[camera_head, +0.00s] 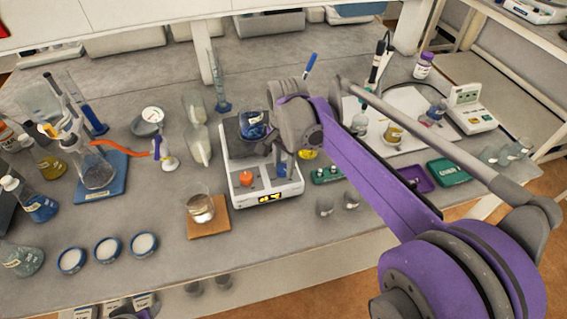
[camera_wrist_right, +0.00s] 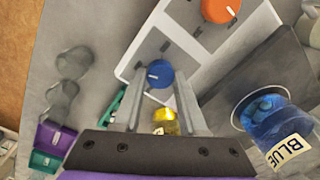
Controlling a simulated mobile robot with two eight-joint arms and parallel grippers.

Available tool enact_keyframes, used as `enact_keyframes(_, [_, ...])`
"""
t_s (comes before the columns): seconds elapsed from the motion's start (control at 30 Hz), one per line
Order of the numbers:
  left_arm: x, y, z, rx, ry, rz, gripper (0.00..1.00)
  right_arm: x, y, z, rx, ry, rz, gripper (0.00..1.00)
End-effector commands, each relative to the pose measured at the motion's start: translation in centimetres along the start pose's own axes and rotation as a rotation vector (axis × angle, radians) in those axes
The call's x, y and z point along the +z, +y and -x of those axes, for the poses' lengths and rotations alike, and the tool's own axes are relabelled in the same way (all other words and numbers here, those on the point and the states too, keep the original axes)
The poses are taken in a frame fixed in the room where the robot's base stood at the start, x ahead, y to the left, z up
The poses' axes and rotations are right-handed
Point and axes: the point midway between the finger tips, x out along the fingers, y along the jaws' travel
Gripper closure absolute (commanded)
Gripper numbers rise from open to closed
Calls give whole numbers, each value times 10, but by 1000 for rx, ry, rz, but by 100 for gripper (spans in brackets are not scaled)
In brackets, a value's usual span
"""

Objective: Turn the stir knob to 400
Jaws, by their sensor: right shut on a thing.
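The hotplate stirrer (camera_head: 240,192) stands mid-bench, with an orange knob (camera_head: 246,178) at its left front and a small lit display (camera_head: 269,198) whose digits I cannot read. A blue knob (camera_wrist_right: 160,74) with a white pointer mark sits on the same white panel in the right wrist view; the orange knob (camera_wrist_right: 220,8) shows above it. My right gripper (camera_wrist_right: 158,85) is shut on the blue knob, one finger on each side. In the head view my right arm partly hides the knob and fingertips.
A beaker of blue liquid (camera_head: 252,124) stands on the stirrer's plate. A beaker on a brown pad (camera_head: 208,228) is at its left front. A yellow vial (camera_wrist_right: 166,121) and a green rack (camera_head: 327,173) are close on the right.

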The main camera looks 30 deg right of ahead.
Motion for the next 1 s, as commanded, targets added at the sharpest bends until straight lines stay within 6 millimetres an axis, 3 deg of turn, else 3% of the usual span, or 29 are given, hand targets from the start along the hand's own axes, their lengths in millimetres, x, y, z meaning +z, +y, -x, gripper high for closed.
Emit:
enact_keyframes(0.53, [0, 0, 0, 0, 0, 0, 50, 0, 0, 0, 0, 1, -22, 100])
enact_keyframes(0.57, [0, 0, 0, 0, 0, 0, 50, 0, 0, 0, 0, 1, -22, 54])
enact_keyframes(0.7, [0, 0, 0, 0, 0, 0, 50, 0, 0, 0, 0, 1, -22, 29])
enact_keyframes(1.0, [0, 0, 0, 0, 0, 0, 50, 0, 0, 1, 0, 1, -21, 29])
